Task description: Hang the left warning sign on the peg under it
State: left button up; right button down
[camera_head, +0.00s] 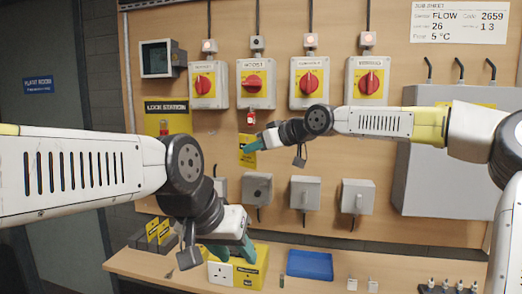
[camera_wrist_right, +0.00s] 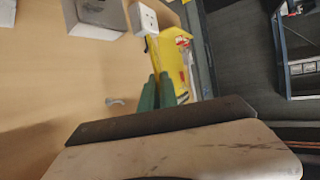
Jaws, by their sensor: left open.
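A yellow warning sign (camera_head: 246,155) with dark print is upright in front of the board, under the second red switch. My right gripper (camera_head: 253,145) reaches it from the right. In the right wrist view its green fingers (camera_wrist_right: 156,94) are close together around a thin yellow edge, which looks like the sign. A metal peg (camera_wrist_right: 115,102) sticks out of the board beside these fingers. I cannot tell whether the sign touches a peg. My left gripper (camera_head: 233,250) is open and empty, low over the bench. More yellow signs (camera_head: 152,231) stand at the bench's left.
Several grey boxes with red switches (camera_head: 255,83) line the board. A yellow lock station (camera_head: 167,117) is left of them. Small grey boxes (camera_head: 305,192) sit lower.

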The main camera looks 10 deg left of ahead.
jog(key=w, duration=0.7)
jog(key=shift+w+d+f, duration=0.1)
jog(key=shift+w+d, duration=0.05)
jog(key=shift+w, duration=1)
jog(key=shift+w+d, duration=0.15)
jog(key=shift+w, duration=1)
dwell(3.5)
jog(key=shift+f, duration=0.25)
dwell(0.3)
jog(key=c, duration=1.6)
grip_release()
jog(key=shift+o, duration=0.2)
